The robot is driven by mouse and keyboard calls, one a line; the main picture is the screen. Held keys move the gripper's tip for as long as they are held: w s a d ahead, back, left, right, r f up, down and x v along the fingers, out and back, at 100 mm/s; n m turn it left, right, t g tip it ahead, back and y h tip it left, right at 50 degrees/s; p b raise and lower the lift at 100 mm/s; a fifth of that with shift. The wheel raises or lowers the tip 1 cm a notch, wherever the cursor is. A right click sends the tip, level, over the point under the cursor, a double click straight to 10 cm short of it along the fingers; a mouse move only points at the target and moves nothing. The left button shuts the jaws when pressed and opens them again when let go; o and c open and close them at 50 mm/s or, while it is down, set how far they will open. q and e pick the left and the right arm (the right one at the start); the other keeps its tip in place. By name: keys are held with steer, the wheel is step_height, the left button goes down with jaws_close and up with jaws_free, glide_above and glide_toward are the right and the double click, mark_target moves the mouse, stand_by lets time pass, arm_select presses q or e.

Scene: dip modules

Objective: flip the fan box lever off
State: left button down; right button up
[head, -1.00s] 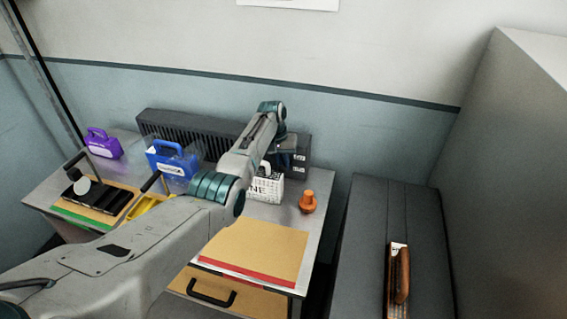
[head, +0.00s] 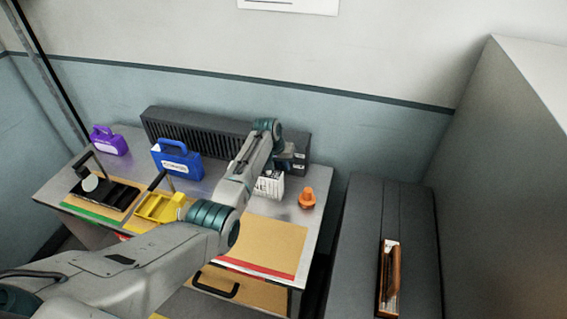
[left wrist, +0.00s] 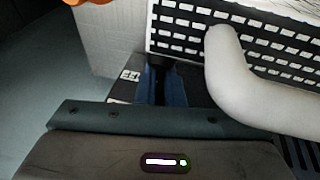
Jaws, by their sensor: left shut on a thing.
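A long dark ridged box (head: 195,133) stands along the back of the table; it may be the fan box, but no label I can read says so. My left gripper (head: 287,158) is at its right end, behind the white box (head: 269,187) with black print. In the left wrist view the two blue fingers (left wrist: 163,86) are shut on a narrow dark thing, seemingly a lever, mostly hidden between them. The white box's patterned face (left wrist: 245,45) and thick pale handle are just right of the fingers. My right gripper is out of view.
An orange cone-shaped knob (head: 307,198) stands at the table's right. A blue case (head: 178,165), a purple case (head: 108,141), a yellow tray (head: 160,207) and a black module (head: 110,190) are to the left. A tan panel (head: 262,244) lies in front.

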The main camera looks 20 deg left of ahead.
arm_select(q)
steer(key=c, duration=1.5)
jaws_free()
steer(key=b+v, duration=0.3)
steer(key=v, duration=0.7)
steer(key=shift+r, duration=0.35)
